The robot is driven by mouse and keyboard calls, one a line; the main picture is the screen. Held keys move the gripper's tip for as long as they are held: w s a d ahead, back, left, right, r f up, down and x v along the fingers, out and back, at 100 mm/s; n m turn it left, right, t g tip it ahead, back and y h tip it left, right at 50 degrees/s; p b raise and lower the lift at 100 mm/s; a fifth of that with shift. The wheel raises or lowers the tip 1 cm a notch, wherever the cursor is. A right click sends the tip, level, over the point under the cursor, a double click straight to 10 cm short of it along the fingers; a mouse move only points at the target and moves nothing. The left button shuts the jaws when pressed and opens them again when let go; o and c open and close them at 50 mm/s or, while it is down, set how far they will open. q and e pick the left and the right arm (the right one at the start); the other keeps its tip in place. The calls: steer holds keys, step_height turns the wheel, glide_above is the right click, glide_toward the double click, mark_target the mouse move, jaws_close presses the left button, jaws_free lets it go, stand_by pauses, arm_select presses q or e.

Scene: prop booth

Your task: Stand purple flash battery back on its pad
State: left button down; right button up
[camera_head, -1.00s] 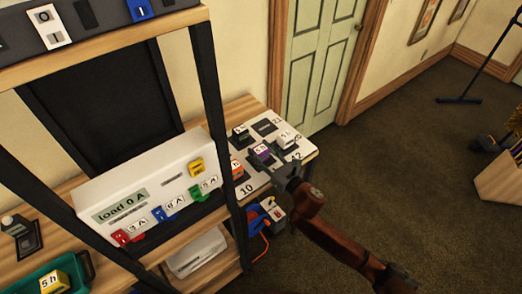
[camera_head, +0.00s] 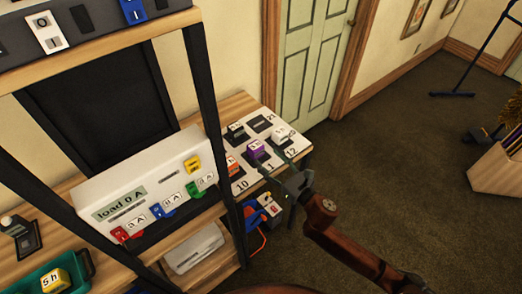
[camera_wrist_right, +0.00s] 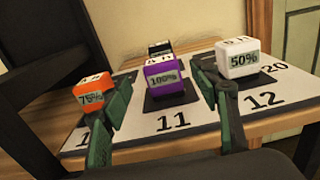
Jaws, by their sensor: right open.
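The purple flash battery (camera_head: 255,152) stands upright on the dark pad marked 11 on the white board. In the right wrist view the purple battery (camera_wrist_right: 166,84) has a white top and a label reading 100%. My right gripper (camera_head: 274,161) is open, at the front right of the purple battery. In the right wrist view the open fingers (camera_wrist_right: 162,95) are spread on either side of it, with visible gaps. The pad (camera_wrist_right: 170,101) is partly hidden under the battery. My left gripper is not in view.
An orange 75% battery (camera_wrist_right: 93,96) is close by my left finger in the wrist view. A white 50% battery (camera_wrist_right: 238,60) is close behind the right finger. A black battery (camera_wrist_right: 160,48) stands behind. The shelf post (camera_head: 212,125) rises left of the board (camera_head: 268,178).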

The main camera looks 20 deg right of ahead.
steer(key=shift+v, duration=2.05)
